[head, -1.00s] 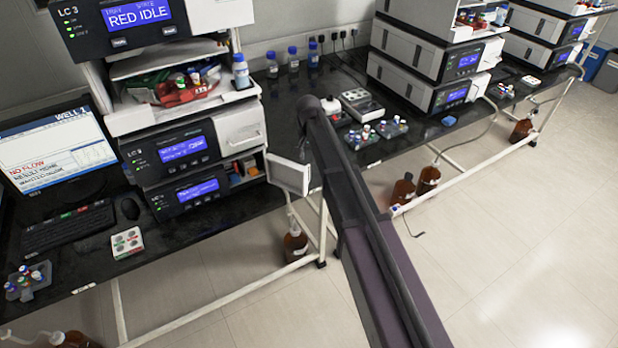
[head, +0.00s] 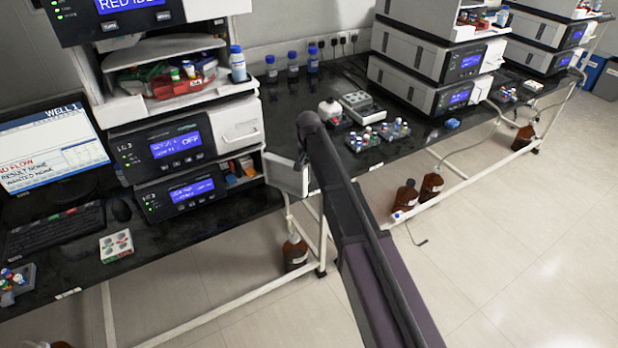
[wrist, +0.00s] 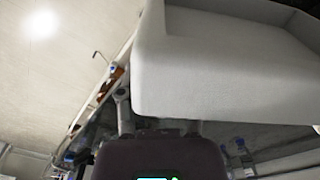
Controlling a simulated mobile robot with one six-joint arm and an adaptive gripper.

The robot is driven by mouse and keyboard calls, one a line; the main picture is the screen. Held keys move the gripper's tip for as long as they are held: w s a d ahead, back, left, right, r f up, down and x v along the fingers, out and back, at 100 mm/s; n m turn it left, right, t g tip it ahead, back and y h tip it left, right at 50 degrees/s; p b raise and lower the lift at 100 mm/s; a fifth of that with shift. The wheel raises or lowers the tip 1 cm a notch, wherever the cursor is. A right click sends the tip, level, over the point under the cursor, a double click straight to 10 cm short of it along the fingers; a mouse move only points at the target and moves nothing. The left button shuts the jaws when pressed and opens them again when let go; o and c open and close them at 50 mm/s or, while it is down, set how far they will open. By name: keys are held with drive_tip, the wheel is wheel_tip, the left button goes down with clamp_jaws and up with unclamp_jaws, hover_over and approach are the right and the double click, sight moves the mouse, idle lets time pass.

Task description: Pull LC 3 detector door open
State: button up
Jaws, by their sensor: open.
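The LC 3 detector door (head: 287,176) is a white panel at the right end of the lowest module in the LC 3 stack. It stands swung out from the detector (head: 182,193), and the compartment behind it shows coloured parts. In the wrist view a large pale panel, apparently this door (wrist: 215,75), fills the upper right very close to the camera. My gripper (head: 304,152) is at the end of my arm beside the door, mostly hidden behind the arm. Its dark body (wrist: 160,155) shows at the bottom of the wrist view. It is open; whether it touches the door I cannot tell.
The module above has its white front (head: 236,124) closed. Bottles and racks stand on the black bench (head: 335,165) behind my arm. Brown bottles (head: 295,252) stand below.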

drive_tip(key=shift+f, duration=0.35)
clamp_jaws()
drive_tip(key=shift+a, duration=0.1)
